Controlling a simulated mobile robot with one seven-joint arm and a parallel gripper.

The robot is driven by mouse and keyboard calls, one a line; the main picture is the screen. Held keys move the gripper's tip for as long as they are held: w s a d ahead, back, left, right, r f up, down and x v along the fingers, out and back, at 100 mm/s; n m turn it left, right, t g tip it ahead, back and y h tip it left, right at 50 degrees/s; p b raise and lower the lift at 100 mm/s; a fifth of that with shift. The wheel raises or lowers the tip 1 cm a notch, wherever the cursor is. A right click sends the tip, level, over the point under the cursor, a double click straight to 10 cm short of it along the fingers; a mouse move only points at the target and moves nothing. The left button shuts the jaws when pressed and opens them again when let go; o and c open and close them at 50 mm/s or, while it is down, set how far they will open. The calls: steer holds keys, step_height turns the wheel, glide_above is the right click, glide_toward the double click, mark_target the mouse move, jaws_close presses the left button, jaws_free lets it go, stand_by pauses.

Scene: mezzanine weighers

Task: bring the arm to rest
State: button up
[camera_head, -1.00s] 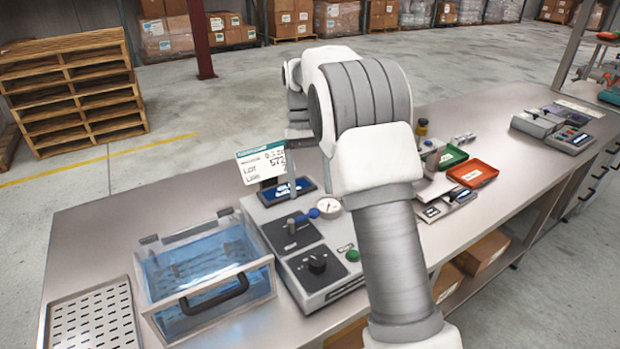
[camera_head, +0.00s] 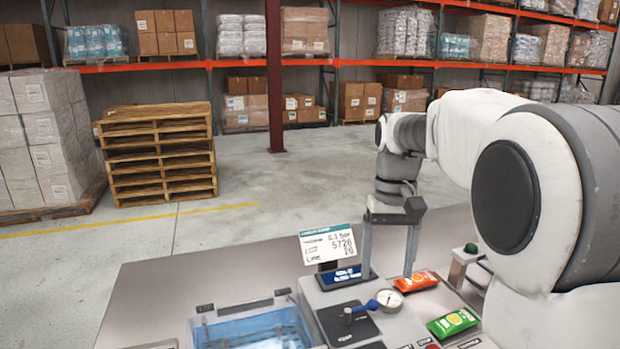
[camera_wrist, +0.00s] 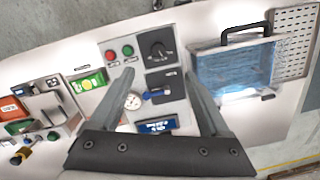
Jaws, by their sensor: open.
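My gripper (camera_head: 388,272) is open and empty, its fingers pointing down above the bench beside the weighing and sealing machine. In the wrist view, the two open fingers (camera_wrist: 158,78) spread over the machine's panel (camera_wrist: 145,62), with nothing between them. My arm fills the right of the head view and hides much of the bench there.
A clear-lidded blue tank (camera_head: 255,328) stands left of the machine. A lot sign (camera_head: 328,244) rises behind it. An orange packet (camera_head: 416,281) and a green packet (camera_head: 453,322) lie to its right. Pallets (camera_head: 160,155) and racks stand beyond the bench.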

steer(key=s+t, duration=0.7)
steer(key=s, duration=1.3)
steer(key=shift+s+f, duration=0.15)
steer(key=shift+f, duration=0.2)
